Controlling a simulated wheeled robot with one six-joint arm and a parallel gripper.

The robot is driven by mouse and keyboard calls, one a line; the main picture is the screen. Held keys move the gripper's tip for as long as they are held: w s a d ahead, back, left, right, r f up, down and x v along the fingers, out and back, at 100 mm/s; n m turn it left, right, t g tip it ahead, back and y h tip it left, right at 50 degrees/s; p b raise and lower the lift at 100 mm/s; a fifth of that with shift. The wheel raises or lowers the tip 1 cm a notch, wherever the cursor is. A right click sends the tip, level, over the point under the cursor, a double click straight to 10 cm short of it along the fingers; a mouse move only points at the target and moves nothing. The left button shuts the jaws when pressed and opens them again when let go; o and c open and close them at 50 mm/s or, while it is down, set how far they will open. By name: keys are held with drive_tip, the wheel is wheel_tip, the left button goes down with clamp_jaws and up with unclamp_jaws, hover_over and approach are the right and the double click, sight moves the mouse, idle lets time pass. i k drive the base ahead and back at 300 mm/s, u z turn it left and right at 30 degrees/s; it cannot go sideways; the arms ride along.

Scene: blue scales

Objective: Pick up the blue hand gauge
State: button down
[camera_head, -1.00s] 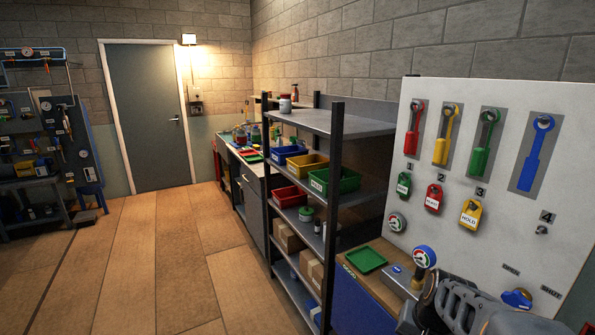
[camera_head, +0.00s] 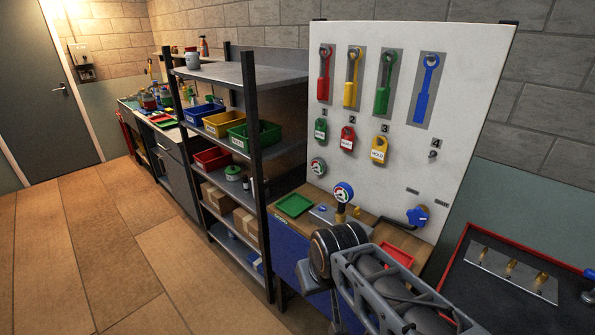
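A round gauge with a blue rim and a white, red and green dial (camera_head: 343,192) stands upright on a yellow fitting on a grey block, on the wooden bench top below the white board. It is the blue gauge I can make out; its lower part is partly close to my arm in the picture. My arm, with dark rings and a grey ribbed link, crosses the lower middle in front of the bench. My gripper's fingers do not show, and no held thing is seen.
A green tray (camera_head: 294,205) lies left of the gauge, a red tray (camera_head: 397,255) right, partly behind my arm. A blue valve handle (camera_head: 417,216) sticks out from the white board (camera_head: 463,105). A metal shelf (camera_head: 240,73) stands left. Floor at left is clear.

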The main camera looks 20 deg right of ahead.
sight(343, 192)
drive_tip(key=u, duration=0.05)
drive_tip(key=k, duration=0.5)
drive_tip(key=u, duration=0.8)
drive_tip(key=i, duration=0.9)
drive_tip(key=z, duration=1.9)
